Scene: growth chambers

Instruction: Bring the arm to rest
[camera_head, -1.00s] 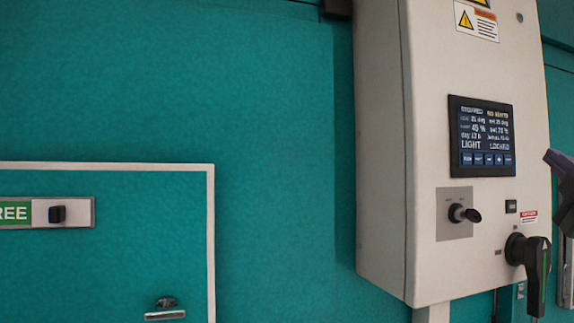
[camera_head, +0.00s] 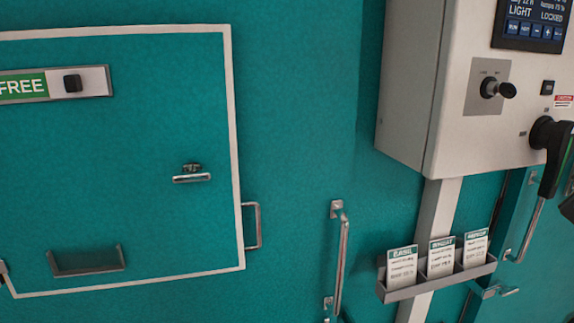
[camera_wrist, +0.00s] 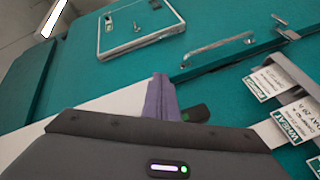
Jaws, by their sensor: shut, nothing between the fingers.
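My gripper (camera_wrist: 161,98) shows in the wrist view as two purple-grey fingers pressed together, with nothing between them. It points toward the teal chamber wall and is apart from the handles and cards in that view. In the head view only a dark piece at the right edge, beside the black rotary handle (camera_head: 551,150), may be part of my arm; the fingers do not show there.
A grey control box (camera_head: 420,90) hangs on the wall. Below it is a rack (camera_head: 400,294) of seed cards. A white-framed door (camera_head: 120,200) with a green FREE sign (camera_head: 25,86) is at left. A vertical bar handle (camera_head: 341,260) sticks out between them.

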